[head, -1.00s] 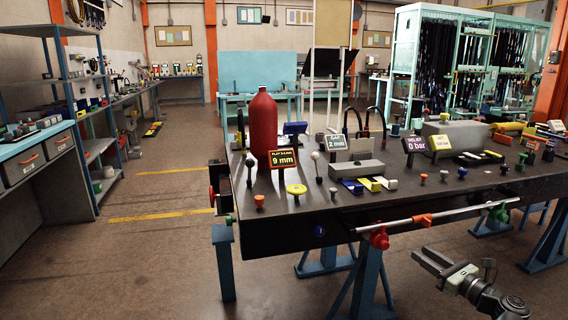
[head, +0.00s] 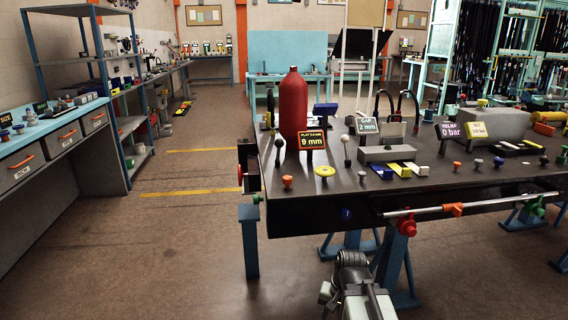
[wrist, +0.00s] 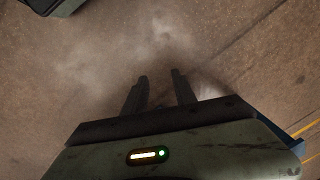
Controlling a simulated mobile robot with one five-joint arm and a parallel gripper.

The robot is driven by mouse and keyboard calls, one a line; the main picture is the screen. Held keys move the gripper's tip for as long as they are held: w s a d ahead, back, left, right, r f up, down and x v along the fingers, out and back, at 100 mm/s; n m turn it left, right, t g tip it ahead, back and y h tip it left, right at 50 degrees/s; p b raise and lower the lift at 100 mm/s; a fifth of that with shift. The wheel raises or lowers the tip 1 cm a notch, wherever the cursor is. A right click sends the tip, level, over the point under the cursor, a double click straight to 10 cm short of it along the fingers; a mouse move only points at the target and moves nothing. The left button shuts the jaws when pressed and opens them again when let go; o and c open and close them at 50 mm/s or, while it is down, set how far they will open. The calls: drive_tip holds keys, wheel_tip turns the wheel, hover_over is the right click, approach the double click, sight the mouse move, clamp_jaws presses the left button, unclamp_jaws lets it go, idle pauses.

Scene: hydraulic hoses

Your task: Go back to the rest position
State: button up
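My arm (head: 356,288) shows at the bottom middle of the head view, low in front of the black workbench (head: 440,195). Its fingers cannot be made out there. In the wrist view my gripper (wrist: 160,78) has its two dark fingers apart, with nothing held between them. Brown floor (wrist: 230,50) lies beyond the fingertips.
The bench carries a red bottle (head: 293,110), signs, knobs and a grey block (head: 388,153). A red knob (head: 407,228) sticks out at its front rail. A drawer counter (head: 55,142) stands at the left. The floor between (head: 180,240) is clear.

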wheel_tip(320, 180, up, 31)
drive_tip(key=s+d+n+h+p, duration=0.1)
drive_tip(key=d+n+p, duration=0.1)
drive_tip(key=p, duration=2.9)
drive_tip(key=shift+d+n, duration=0.3)
drive_tip(key=shift+n, duration=0.5)
